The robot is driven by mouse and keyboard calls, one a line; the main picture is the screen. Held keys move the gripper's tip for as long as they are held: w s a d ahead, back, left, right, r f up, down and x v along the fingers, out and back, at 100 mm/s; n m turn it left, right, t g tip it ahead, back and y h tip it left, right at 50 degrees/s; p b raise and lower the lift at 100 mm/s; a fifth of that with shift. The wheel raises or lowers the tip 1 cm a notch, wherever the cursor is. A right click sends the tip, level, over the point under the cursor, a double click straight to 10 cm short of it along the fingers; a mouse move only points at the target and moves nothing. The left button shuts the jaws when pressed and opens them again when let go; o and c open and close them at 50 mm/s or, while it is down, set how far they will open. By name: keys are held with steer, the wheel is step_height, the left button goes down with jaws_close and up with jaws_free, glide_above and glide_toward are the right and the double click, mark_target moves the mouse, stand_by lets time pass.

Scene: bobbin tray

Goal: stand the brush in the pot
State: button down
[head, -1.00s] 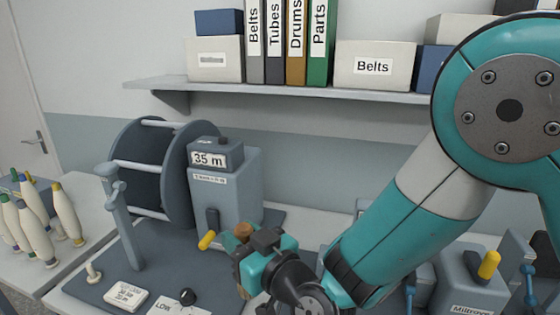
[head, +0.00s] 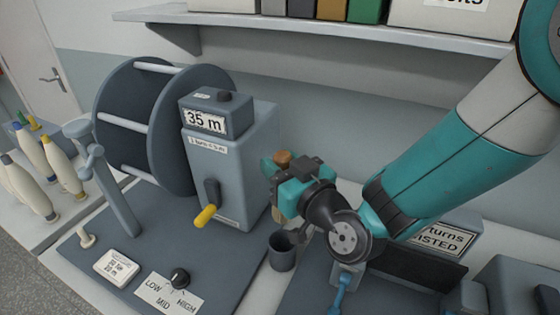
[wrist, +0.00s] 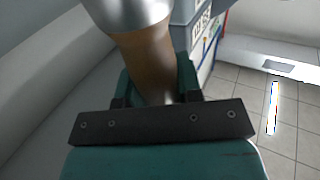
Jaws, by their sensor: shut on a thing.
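My gripper (head: 283,178) is shut on the brush, whose brown end (head: 282,157) sticks up above the jaws in the head view. A small tan part of it shows below the jaws. In the wrist view the brush is a brown shaft (wrist: 147,68) with a shiny metal band (wrist: 125,12), between the teal fingers. The pot (head: 282,253) is a small dark grey cup, upright on the bench. The gripper and brush are above the pot in the head view, apart from it. The brush's lower end is largely hidden.
A winder with a big dark reel (head: 140,125) and a grey counter box (head: 225,165) stands left of the gripper. A dial (head: 180,278) lies in front. A shelf (head: 330,30) runs along the wall behind.

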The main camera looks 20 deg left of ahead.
steer(key=shift+f+b, duration=5.65)
steer(key=shift+f, duration=0.2)
steer(key=c, duration=0.7)
jaws_free()
steer(key=shift+r, duration=0.1)
step_height(320, 180, up, 10)
steer(key=p, duration=0.6)
steer(key=shift+s, duration=0.1)
step_height(320, 180, up, 10)
steer(key=shift+f+b, duration=0.1)
steer(key=shift+b, duration=0.65)
